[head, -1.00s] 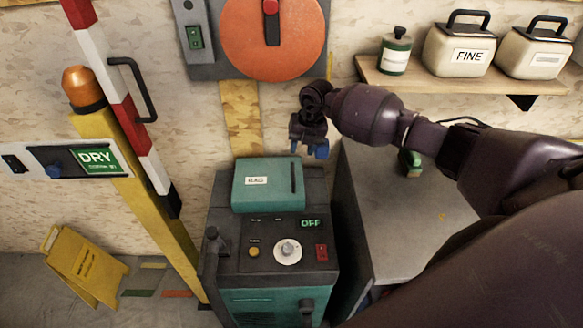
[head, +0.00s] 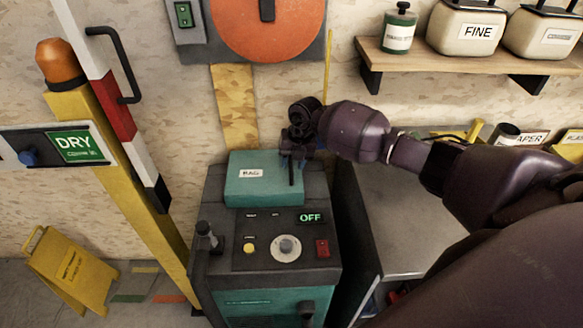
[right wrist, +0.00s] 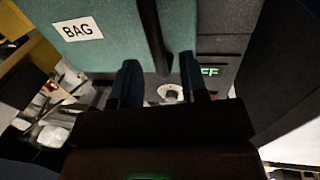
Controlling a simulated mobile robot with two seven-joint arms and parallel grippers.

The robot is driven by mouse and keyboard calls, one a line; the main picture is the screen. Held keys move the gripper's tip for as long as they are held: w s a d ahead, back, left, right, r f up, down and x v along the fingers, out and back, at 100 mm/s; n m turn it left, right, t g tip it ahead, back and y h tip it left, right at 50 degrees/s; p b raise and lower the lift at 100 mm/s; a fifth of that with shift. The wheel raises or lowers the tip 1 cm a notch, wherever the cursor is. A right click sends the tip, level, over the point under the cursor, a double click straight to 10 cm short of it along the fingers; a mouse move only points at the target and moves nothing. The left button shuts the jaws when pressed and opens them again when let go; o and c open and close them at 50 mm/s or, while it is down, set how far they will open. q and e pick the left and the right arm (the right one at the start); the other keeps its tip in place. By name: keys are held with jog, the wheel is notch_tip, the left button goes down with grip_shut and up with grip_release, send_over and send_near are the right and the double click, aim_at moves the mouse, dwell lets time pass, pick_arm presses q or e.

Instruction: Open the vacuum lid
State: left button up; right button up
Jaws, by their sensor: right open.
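The vacuum's teal lid (head: 250,188), labelled BAG, lies closed on top of the dark vacuum (head: 225,250). A dark bar handle (head: 291,174) runs along the lid's right part. My right gripper (head: 298,156) is over the lid's far right area at this handle, coming in from the right. In the right wrist view its two fingers (right wrist: 160,82) are apart, and the dark handle (right wrist: 153,35) shows between them, with the teal lid (right wrist: 95,55) on both sides. I cannot tell whether the fingers touch the handle. My left gripper is not in view.
The vacuum's panel shows a lit OFF display (head: 311,217), a dial (head: 286,247) and a red switch (head: 322,248). A grey bench (head: 400,230) stands right beside it. A yellow post (head: 140,200) stands at the left. A shelf (head: 450,62) with containers hangs above.

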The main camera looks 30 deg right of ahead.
jog(key=shift+f, duration=0.4)
jog(key=shift+r, duration=0.1)
grip_shut()
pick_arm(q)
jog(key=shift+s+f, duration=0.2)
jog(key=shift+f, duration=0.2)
pick_arm(e)
jog(key=shift+a, duration=0.1)
